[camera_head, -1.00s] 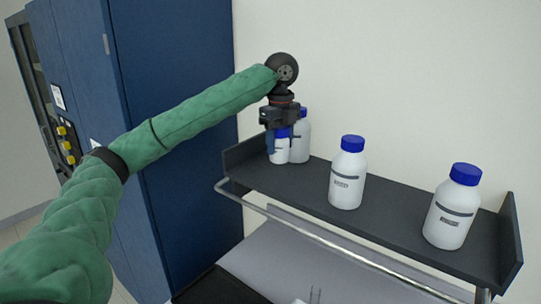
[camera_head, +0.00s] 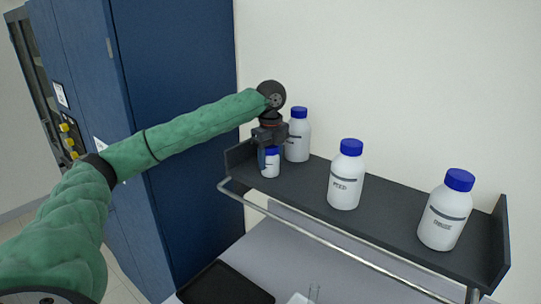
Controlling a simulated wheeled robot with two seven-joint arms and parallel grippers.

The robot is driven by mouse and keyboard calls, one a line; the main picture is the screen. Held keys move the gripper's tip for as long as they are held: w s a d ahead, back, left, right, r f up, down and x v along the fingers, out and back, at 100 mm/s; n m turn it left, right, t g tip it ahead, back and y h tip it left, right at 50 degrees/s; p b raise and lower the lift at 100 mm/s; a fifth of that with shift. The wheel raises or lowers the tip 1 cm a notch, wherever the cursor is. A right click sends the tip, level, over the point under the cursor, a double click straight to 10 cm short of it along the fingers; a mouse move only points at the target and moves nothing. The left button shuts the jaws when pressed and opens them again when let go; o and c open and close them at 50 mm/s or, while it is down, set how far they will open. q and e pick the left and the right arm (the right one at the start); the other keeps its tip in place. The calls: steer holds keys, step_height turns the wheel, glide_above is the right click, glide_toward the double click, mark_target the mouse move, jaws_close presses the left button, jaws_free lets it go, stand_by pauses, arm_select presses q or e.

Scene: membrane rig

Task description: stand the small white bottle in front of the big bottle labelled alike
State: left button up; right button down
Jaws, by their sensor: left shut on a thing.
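My left gripper (camera_head: 270,147) points down and is shut on the small white bottle (camera_head: 271,165) with a blue cap, at the left end of the dark shelf (camera_head: 395,215). The small bottle is upright, its base at or just above the shelf; I cannot tell if it touches. Its label is too small to read. Three big white blue-capped bottles stand on the shelf: left (camera_head: 297,140), middle (camera_head: 344,182) and right (camera_head: 446,214). The small bottle is in front and left of the left big one, whose label is partly hidden. The other labels are blurred. My right gripper is out of view.
A metal rail (camera_head: 310,235) runs along the shelf's front. Below are a grey worktop (camera_head: 270,250), a black tray (camera_head: 226,284) and thin clear glassware (camera_head: 313,293). A blue cabinet (camera_head: 185,120) stands at the left. The shelf has free room between the big bottles.

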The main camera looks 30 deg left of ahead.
arm_select(q)
steer(key=o, duration=1.1)
steer(key=shift+f, duration=0.1)
steer(key=shift+c, duration=0.2)
